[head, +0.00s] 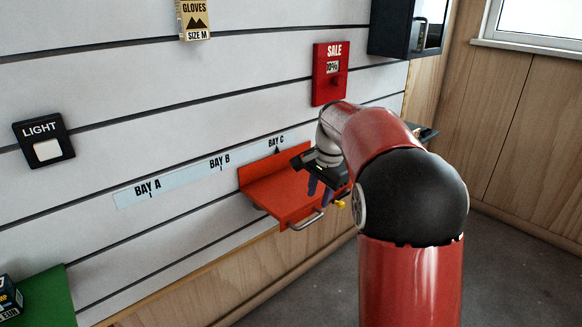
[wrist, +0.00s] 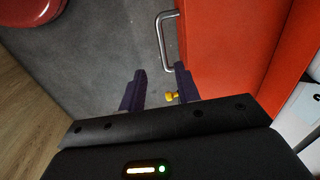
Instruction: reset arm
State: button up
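My gripper (head: 320,190) is at the end of my red arm, close to the front right of a red-orange shelf (head: 285,193) on the slatted wall. In the wrist view, its two dark purple fingers (wrist: 155,92) stand apart with grey floor showing between them, and nothing is held. The red-orange shelf fills the right of the wrist view (wrist: 235,45). Its metal handle (wrist: 163,42) lies just past the fingertips, apart from them. A small yellow knob (wrist: 172,97) shows beside the right finger.
The wall carries a light switch (head: 47,150), a label strip (head: 185,185) with BAY A, B and C, a red sale box (head: 330,75) and a gloves box (head: 194,18). A green shelf (head: 45,298) is at lower left. Floor at right is clear.

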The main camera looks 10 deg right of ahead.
jog(key=s+a+r+n+t, duration=0.1)
jog(key=s+a+r+n, duration=0.15)
jog(key=s, duration=0.65)
jog(key=s+a+r+n+t, duration=0.1)
jog(key=s+r+n, duration=0.2)
jog(key=s, duration=0.5)
jog(key=s+f+n, duration=0.2)
jog(key=s+n, duration=0.1)
jog(key=s, duration=0.4)
jog(key=s+a+f+n+t+h, duration=0.1)
jog(key=s+f+n, duration=0.2)
jog(key=s, duration=0.4)
jog(key=shift+a+f+t, duration=0.2)
jog(key=shift+f+t, duration=0.1)
